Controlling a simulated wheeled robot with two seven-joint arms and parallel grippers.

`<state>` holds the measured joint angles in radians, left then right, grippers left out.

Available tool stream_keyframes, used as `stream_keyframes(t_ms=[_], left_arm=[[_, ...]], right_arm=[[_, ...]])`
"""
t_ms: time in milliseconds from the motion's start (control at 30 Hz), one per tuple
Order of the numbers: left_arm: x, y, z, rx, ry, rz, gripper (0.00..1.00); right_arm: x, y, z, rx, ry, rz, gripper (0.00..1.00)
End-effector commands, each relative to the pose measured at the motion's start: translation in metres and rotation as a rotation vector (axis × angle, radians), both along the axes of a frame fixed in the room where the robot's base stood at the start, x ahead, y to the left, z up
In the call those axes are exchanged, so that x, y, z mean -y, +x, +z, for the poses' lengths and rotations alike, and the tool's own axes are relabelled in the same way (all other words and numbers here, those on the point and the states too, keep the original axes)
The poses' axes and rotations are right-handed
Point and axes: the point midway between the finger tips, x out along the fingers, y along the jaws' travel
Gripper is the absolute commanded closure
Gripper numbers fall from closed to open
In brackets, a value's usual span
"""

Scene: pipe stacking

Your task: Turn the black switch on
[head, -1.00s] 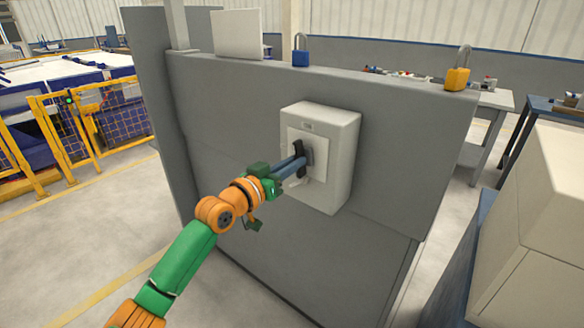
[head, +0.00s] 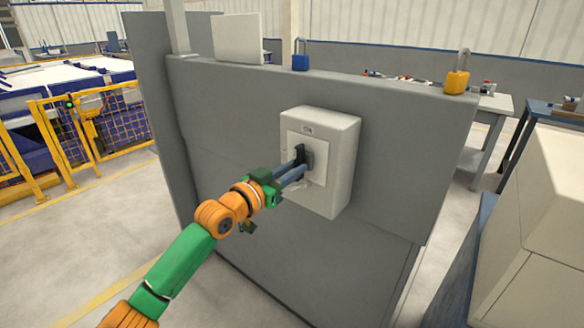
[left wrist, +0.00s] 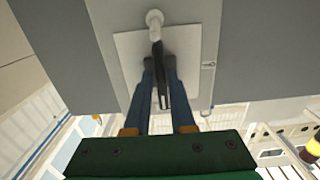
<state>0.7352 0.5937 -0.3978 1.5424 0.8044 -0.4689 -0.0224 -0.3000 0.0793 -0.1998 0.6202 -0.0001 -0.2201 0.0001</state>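The black switch (head: 300,155) is a lever handle on the front of a light grey box (head: 342,165) fixed to a grey wall panel. In the left wrist view the black switch (left wrist: 158,72) stands between my two blue fingers, slightly tilted. My left gripper (head: 306,170) reaches the box front, its fingers apart with one on each side of the lever. A gap shows beside the left finger in the left wrist view (left wrist: 158,78); contact with the other finger is unclear. My right gripper is not in view.
A blue padlock (head: 300,58) and a yellow padlock (head: 456,80) stand on the panel's top edge. A white sheet (head: 237,37) stands there too. A beige cabinet (head: 535,230) is at right, and a yellow fence (head: 95,130) at left. The floor at lower left is open.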

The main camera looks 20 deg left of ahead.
Motion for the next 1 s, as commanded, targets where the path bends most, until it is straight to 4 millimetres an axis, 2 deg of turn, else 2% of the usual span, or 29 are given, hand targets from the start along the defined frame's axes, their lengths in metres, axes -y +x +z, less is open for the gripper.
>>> stream_keyframes(t_ms=[33, 67, 400, 800, 1000], left_arm=[[0.000, 0.000, 0.000, 0.002, -0.002, 0.000, 0.61], [0.000, 0.000, 0.001, 0.002, -0.002, 0.000, 0.53], [-0.002, -0.003, 0.003, 0.010, -0.004, 0.002, 0.53], [-0.024, -0.063, 0.000, 0.006, -0.001, 0.002, 0.53], [-0.025, -0.067, 0.003, 0.007, -0.004, 0.001, 0.53]], right_arm=[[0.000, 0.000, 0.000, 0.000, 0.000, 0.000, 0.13], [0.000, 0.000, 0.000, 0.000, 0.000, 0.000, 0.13], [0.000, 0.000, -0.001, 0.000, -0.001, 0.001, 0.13], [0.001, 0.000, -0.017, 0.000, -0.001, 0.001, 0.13], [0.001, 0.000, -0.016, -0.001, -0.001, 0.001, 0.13]])
